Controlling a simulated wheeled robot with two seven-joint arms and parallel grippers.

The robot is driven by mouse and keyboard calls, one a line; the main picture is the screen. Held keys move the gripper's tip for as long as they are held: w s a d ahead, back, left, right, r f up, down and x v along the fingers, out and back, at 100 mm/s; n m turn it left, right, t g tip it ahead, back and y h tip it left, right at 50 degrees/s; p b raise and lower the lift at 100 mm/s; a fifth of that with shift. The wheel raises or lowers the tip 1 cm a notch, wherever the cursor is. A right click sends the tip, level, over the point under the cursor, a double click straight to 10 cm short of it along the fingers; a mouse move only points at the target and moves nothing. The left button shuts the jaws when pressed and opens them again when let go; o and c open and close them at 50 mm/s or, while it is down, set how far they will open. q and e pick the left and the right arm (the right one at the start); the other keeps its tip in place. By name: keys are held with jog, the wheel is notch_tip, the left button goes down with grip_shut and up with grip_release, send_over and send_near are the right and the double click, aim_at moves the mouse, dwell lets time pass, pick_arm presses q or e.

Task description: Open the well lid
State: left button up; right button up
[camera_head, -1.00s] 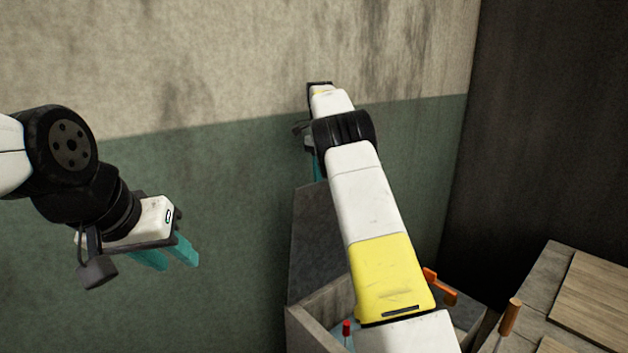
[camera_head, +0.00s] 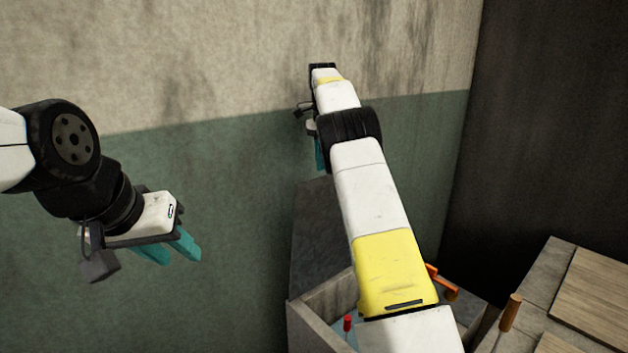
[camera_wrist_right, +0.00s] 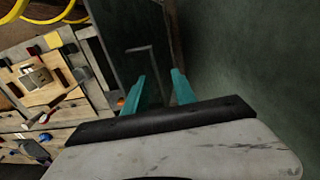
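The well lid, a dark grey slab (camera_head: 318,235), stands raised at the back of the well, close to the green wall. The well (camera_head: 308,325) is a square stone box, its mouth partly visible and partly hidden by my right arm. My right gripper (camera_head: 320,153) is just above the lid's top edge, mostly hidden behind its wrist. In the right wrist view its teal fingers (camera_wrist_right: 157,90) are apart with nothing between them. A thin grey bent bar (camera_wrist_right: 150,55) shows beyond them against a dark panel. My left gripper (camera_head: 172,250) is open and empty at the left, away from the well.
A red-topped item (camera_head: 347,324) and an orange handle (camera_head: 442,285) are by the well's mouth. A counter with wooden boards (camera_head: 595,300) stands at the right, a wooden handle (camera_head: 510,312) beside it. The wall is close behind the lid. Space between my arms is clear.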

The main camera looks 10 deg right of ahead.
jog(key=s+a, duration=0.1)
jog(key=s, duration=0.4)
jog(key=s+a+r, duration=0.1)
jog(key=s, duration=0.4)
jog(key=s+a, duration=0.1)
jog(key=s, duration=0.4)
jog(key=shift+a+r, duration=0.15)
jog(key=shift+a, duration=0.1)
jog(key=s+n+t+y, duration=0.2)
jog(key=s+n+t, duration=0.4)
jog(key=s, duration=1.9)
jog(key=n, duration=0.6)
jog(key=shift+s+d+r+t+y, duration=0.2)
jog(key=shift+d+r+t+y, duration=0.1)
jog(key=shift+t, duration=0.1)
